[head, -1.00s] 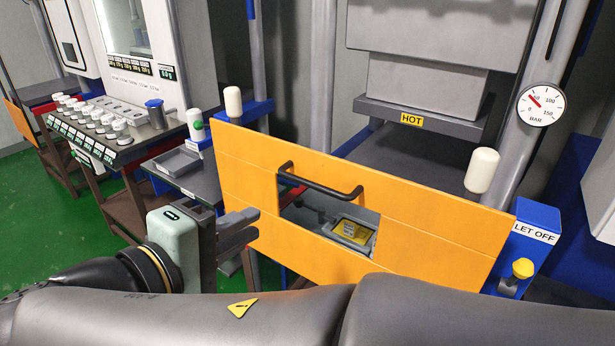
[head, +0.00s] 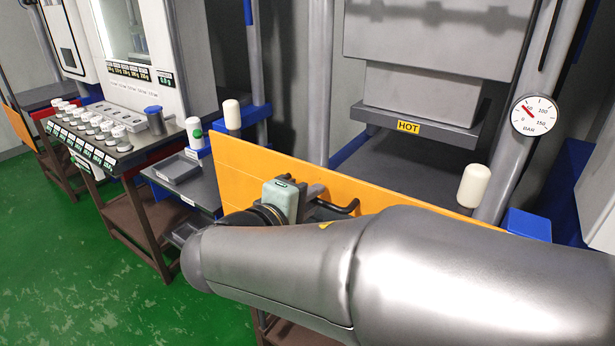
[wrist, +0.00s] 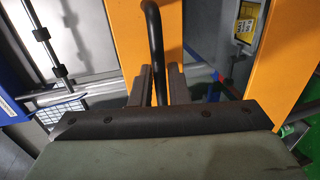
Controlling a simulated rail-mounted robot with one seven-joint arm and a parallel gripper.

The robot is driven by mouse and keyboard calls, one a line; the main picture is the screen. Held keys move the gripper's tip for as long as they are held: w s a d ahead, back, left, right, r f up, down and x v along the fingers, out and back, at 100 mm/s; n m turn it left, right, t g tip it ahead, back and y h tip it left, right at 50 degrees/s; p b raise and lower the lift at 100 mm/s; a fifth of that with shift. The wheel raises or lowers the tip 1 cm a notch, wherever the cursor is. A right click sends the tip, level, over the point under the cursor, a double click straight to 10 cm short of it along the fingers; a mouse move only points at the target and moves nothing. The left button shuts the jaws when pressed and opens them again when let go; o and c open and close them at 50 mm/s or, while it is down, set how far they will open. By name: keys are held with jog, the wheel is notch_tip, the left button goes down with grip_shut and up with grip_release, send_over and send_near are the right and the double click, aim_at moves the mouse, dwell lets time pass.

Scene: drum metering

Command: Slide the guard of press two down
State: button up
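The orange guard (head: 235,158) stands across the front of the press with the HOT label. Its upper edge shows in the head view, and my arm covers most of its lower part. The guard's black handle (head: 348,207) shows just right of my gripper (head: 318,194). In the wrist view the handle (wrist: 154,35) runs down between the two fingers of my gripper (wrist: 160,78), with one finger on each side. I cannot tell whether the fingers press on the bar or stand loose around it.
White-capped posts (head: 474,186) stand beside the guard at either end. A blue box (head: 527,224) is at its right end, partly hidden by my arm. A gauge (head: 535,116) is above right. Left are a tray (head: 178,168) and a bench with several white-capped jars (head: 100,125).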

jog(key=shift+w+d, duration=0.15)
grip_shut()
notch_tip(320, 180, down, 38)
jog(key=b, duration=3.7)
jog(key=shift+r+b, duration=0.15)
jog(key=shift+b, duration=0.15)
grip_release()
